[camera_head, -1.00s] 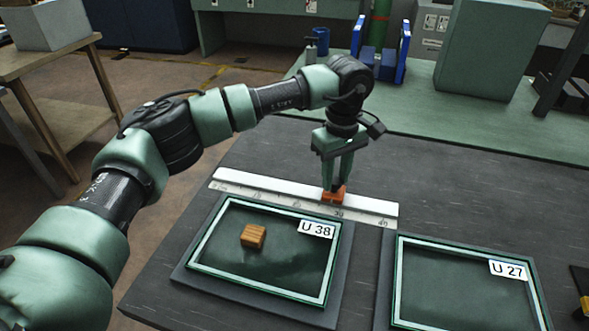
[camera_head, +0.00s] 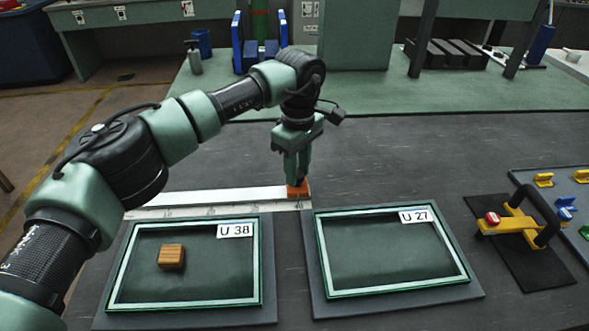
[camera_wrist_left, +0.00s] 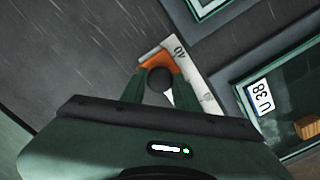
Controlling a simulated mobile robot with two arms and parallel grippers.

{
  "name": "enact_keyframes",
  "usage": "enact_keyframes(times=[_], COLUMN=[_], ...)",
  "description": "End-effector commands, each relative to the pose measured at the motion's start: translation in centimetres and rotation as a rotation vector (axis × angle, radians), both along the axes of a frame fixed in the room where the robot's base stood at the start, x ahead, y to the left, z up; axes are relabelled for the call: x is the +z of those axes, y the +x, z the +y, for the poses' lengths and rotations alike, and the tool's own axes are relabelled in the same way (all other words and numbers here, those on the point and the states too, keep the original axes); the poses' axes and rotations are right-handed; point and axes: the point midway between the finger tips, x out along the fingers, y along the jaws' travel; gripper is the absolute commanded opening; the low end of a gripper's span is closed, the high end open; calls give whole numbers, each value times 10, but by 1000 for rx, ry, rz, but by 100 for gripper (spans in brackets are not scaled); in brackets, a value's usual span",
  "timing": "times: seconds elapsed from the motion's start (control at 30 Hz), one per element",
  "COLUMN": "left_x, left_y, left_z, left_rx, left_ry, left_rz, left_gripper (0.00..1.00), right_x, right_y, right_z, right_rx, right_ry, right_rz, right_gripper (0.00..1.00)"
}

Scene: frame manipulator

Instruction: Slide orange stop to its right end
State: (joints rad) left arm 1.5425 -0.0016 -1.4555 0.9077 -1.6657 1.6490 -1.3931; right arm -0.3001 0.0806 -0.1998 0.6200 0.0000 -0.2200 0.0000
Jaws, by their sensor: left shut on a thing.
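The orange stop (camera_head: 298,189) sits on the white ruler rail (camera_head: 225,197), at the rail's right end near the 40 mark. My left gripper (camera_head: 297,181) comes down from above and is shut on the stop. In the left wrist view the stop (camera_wrist_left: 155,62) shows between my fingertips (camera_wrist_left: 158,80), close to the rail's end (camera_wrist_left: 180,48). The fingers hide part of the stop. My right gripper is not in view.
A U 38 tray (camera_head: 258,280) with a wooden block (camera_head: 171,256) and an empty U 27 tray (camera_head: 318,250) lie in front of the rail. A yellow toggle clamp (camera_head: 515,222) stands at right. Dark table right of the stop is clear.

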Motion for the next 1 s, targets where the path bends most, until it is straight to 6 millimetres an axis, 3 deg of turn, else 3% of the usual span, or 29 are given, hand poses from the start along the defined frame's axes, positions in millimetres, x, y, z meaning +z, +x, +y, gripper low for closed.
enact_keyframes(times=[0.03, 0.07, 0.13, 0.57, 1.0], left_x=[3, 3, 3, 8, 76], left_y=[1, 1, 1, 0, 1], left_z=[-4, -4, -4, -2, -4], left_rx=[-2, -3, -3, -2, -3], left_ry=[-10, -11, -11, -6, -7], left_rz=[-7, -8, -8, -4, -5], left_gripper=[0, 33, 52, 52, 52], right_x=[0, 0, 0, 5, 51], right_y=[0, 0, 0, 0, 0], right_z=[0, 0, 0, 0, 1], right_rx=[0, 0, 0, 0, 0], right_ry=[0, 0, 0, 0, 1], right_rz=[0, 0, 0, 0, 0], right_gripper=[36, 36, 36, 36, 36])
